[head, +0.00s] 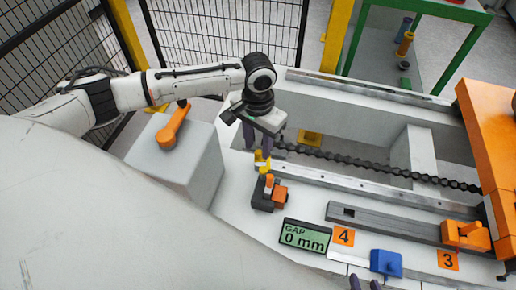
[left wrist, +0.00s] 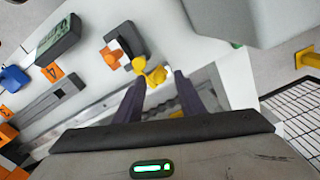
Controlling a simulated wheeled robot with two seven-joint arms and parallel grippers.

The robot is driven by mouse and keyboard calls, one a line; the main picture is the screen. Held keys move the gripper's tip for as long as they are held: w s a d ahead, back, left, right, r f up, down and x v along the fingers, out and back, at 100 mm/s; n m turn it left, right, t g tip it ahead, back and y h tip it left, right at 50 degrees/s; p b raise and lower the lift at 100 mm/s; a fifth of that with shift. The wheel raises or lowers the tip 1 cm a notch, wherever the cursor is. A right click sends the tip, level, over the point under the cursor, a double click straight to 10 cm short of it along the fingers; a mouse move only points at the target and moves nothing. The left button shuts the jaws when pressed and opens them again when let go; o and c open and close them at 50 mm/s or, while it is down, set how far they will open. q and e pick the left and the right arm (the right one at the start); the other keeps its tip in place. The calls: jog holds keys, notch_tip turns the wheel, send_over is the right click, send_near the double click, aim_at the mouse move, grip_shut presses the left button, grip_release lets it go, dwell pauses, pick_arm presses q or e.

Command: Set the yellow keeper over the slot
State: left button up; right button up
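The yellow keeper (head: 262,162) stands by the black and orange block (head: 264,194) on the pale bench. In the left wrist view the keeper (left wrist: 152,71) shows just beyond the fingertips. My left gripper (head: 259,150) is above the keeper, its dark fingers apart; I see no grip on it. The same gripper (left wrist: 160,80) is open in the left wrist view. The fingertips of my right gripper (head: 365,283) show apart at the bottom edge of the head view, with nothing seen between them. I cannot tell which opening is the slot; a grey rail (head: 385,222) has a small dark opening.
A display (head: 305,236) reads "GAP 0 mm". Orange labels 4 (head: 343,236) and 3 (head: 448,260), a blue block (head: 386,263) and an orange clamp (head: 465,236) are to its right. A grey box with an orange lever (head: 173,127) stands left. A dark chain-like bar (head: 385,167) spans the trough.

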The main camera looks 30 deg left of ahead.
pick_arm(q)
jog(key=shift+f, duration=0.8)
